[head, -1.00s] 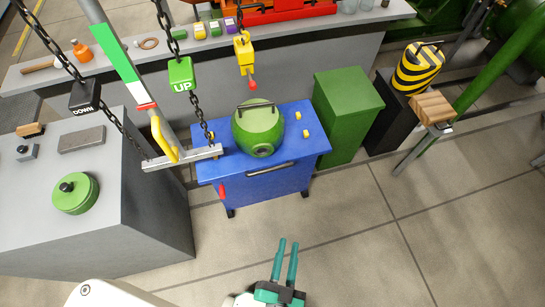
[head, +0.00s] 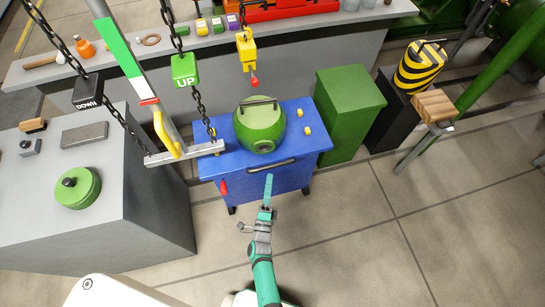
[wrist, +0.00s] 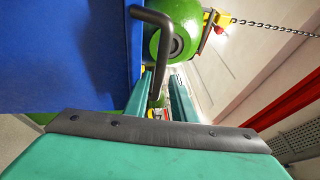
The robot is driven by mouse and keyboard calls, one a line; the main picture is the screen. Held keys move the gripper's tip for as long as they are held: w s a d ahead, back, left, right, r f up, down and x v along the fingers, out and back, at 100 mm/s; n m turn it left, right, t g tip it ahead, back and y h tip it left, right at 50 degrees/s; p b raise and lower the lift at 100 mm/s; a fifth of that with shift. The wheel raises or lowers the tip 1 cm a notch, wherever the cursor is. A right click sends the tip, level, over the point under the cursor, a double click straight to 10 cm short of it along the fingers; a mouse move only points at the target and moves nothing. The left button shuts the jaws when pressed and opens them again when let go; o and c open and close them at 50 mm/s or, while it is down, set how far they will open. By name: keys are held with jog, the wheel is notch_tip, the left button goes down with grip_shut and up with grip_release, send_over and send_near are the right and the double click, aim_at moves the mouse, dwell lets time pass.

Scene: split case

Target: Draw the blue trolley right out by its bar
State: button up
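The blue trolley (head: 238,182) stands on the floor between the grey bench and the green cabinet. Its dark bar (head: 272,166) runs along the front edge, and a green round vessel (head: 262,128) sits on its top. My gripper (head: 268,181) is just in front of the bar, seen edge-on in the head view. In the wrist view my gripper (wrist: 164,92) is open, and the bar (wrist: 155,40) appears between its two fingers. I see no finger closed on the bar. The trolley's blue face (wrist: 65,60) fills the left there.
A grey bench (head: 150,215) stands close on the left. A green cabinet (head: 346,115) stands to the right. A metal beam (head: 185,154) on chains hangs over the trolley's left edge. The floor (head: 350,240) in front is clear.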

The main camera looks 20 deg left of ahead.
aim_at(273, 158)
jog(key=x, duration=1)
jog(key=shift+w+r, duration=0.1)
jog(key=shift+w, duration=0.2)
jog(key=shift+a, duration=0.1)
jog(key=shift+s, duration=0.1)
grip_shut()
